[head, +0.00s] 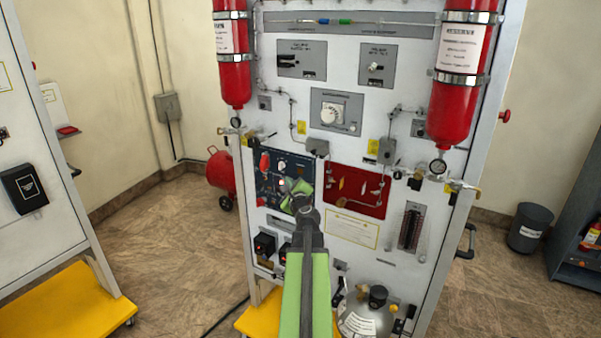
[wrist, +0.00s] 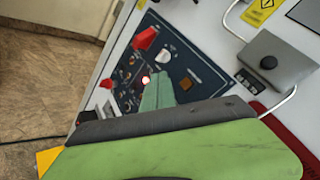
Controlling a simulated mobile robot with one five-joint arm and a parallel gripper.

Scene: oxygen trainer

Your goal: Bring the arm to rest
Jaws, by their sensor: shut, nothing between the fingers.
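My arm, green and dark grey, reaches up from the bottom of the head view toward the white trainer panel (head: 340,75). My gripper (head: 296,187) is in front of the dark blue control panel at the lower left of the trainer. In the wrist view my gripper (wrist: 157,90) shows as green fingers shut together with nothing between them. Beyond them is the dark blue control panel (wrist: 125,75) with a red knob (wrist: 145,38), a white knob (wrist: 163,55) and a lit red lamp (wrist: 146,80). I cannot tell whether the fingertips touch the panel.
Two red cylinders (head: 232,60) (head: 460,80) hang at the trainer's sides. A red recess (head: 355,190) lies right of my gripper. Another white panel (head: 35,150) on a yellow base (head: 75,305) is at left, with open floor between.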

